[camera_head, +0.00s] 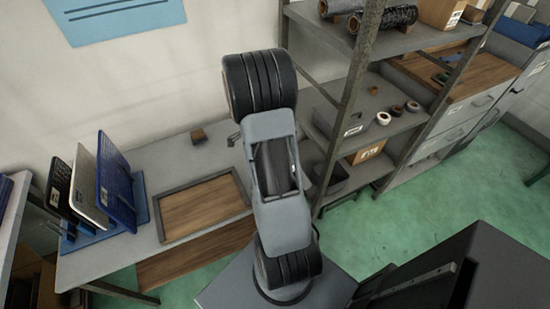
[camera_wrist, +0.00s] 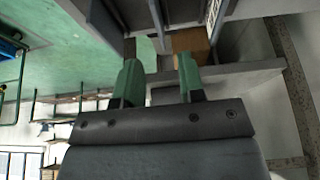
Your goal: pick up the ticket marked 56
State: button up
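I cannot make out a ticket marked 56 in either view. A shallow tray (camera_head: 206,181) with a grey rim and a bare wooden floor lies on the grey workbench (camera_head: 150,170). My gripper (camera_wrist: 160,80) shows in the wrist view with its two green fingers apart and nothing visible between them. In the head view my arm stands in the middle and hides part of the bench's right end; my fingers cannot be made out there.
Upright black, white and blue panels stand in a blue rack (camera_head: 90,238) on the bench's left. Shelving (camera_head: 400,122) with rolls and boxes stands to the right. Green floor (camera_head: 480,190) is open in front of it.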

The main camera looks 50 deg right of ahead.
jog(key=p+x, duration=0.1)
jog(key=x, duration=0.8)
jog(key=shift+f, duration=0.45)
grip_shut()
